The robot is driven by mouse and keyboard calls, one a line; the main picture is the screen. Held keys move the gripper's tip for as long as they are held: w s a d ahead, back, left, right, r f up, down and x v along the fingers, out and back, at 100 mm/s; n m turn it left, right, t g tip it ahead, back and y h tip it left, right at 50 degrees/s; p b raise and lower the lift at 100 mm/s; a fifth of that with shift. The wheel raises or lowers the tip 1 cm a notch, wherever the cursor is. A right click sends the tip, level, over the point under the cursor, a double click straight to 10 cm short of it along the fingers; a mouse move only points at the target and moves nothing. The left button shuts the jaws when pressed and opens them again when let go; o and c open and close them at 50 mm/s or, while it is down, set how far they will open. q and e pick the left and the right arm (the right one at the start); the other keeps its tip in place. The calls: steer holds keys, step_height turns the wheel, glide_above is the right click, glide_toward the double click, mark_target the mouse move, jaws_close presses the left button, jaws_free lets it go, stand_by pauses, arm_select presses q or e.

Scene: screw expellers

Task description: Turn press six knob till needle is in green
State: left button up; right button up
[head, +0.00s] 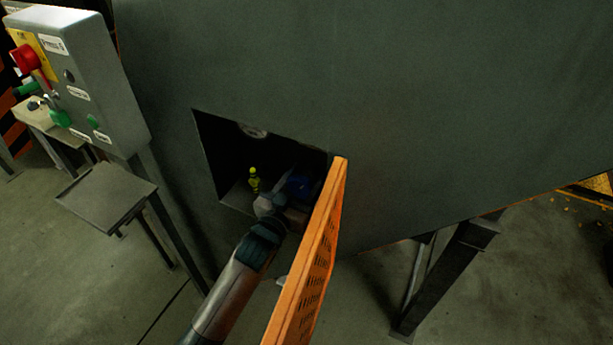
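The press is a large dark grey-green body with a square opening (222,165). At the top of the opening a pale round gauge face (252,130) is partly visible; its needle and green zone cannot be made out. Inside, a dark blue part (299,185), possibly the knob, sits to the right of a small yellow-green fitting (254,180). My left gripper (284,187) reaches into the opening, close to the blue part. The shadow hides whether its fingers touch anything or how far apart they are. My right gripper is not in view.
A grey control box (95,85) with a red switch (26,58) and a small shelf (106,194) stand to the left. A support leg (440,275) is at the right.

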arm_select(q)
steer(key=shift+m, duration=0.3)
steer(key=m+p, duration=0.1)
steer(key=m, duration=0.3)
steer(key=shift+d+m+p, duration=0.15)
steer(key=shift+m+p, duration=0.4)
steer(key=shift+m, duration=1.55)
steer(key=o, duration=1)
steer(key=shift+o, duration=0.2)
steer(key=shift+s+f, duration=0.1)
